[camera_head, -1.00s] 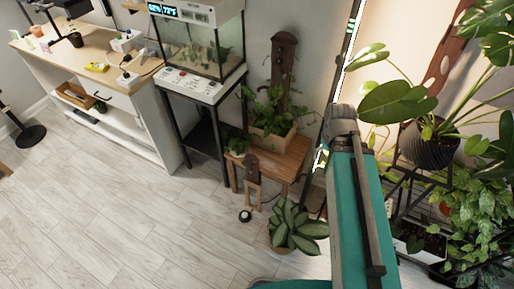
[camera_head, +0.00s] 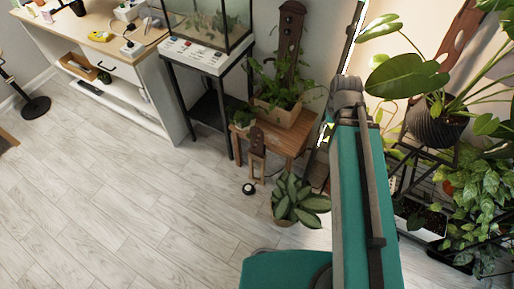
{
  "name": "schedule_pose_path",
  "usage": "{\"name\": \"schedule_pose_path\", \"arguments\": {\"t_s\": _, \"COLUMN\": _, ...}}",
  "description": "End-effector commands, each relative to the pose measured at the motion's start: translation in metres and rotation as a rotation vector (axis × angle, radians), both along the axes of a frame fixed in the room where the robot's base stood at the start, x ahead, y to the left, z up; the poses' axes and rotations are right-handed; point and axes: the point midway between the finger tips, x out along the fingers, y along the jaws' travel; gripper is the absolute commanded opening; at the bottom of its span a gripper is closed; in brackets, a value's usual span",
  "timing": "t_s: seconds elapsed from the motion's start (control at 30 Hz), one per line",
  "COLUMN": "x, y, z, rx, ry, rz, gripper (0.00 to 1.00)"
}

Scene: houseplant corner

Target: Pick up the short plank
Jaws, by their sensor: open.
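The shortest plank in view (camera_head: 257,141) is dark brown with a rounded top. It stands upright at the front of a small wooden stool, its top about level with the seat. A pale, frame-like piece shows directly below it; I cannot tell whether it belongs to the plank. A taller dark plank with holes (camera_head: 291,32) stands behind a potted plant on the stool. Another large brown plank (camera_head: 440,62) leans at the right, partly behind leaves. My teal arm rises right of the stool. My gripper is not in view.
The wooden stool (camera_head: 297,138) carries a planter box (camera_head: 283,112) and a small plant. A terrarium stand (camera_head: 208,103) is at left. The floor at lower left is clear.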

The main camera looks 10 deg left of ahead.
Motion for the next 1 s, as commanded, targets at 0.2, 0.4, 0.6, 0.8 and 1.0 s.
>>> {"name": "schedule_pose_path", "arguments": {"t_s": 0.2, "x": 0.031, "y": 0.020, "z": -0.031, "rx": 0.000, "ry": 0.000, "rz": 0.112, "gripper": 0.51}}
{"name": "schedule_pose_path", "arguments": {"t_s": 0.4, "x": 0.069, "y": 0.050, "z": -0.067, "rx": 0.000, "ry": 0.000, "rz": 0.278, "gripper": 0.51}}
{"name": "schedule_pose_path", "arguments": {"t_s": 0.6, "x": 0.106, "y": 0.086, "z": -0.101, "rx": 0.000, "ry": 0.000, "rz": 0.454, "gripper": 0.51}}
{"name": "schedule_pose_path", "arguments": {"t_s": 0.8, "x": 0.140, "y": 0.125, "z": -0.136, "rx": 0.000, "ry": 0.000, "rz": 0.629, "gripper": 0.51}}
{"name": "schedule_pose_path", "arguments": {"t_s": 1.0, "x": 0.171, "y": 0.169, "z": -0.171, "rx": 0.000, "ry": 0.000, "rz": 0.803, "gripper": 0.51}}
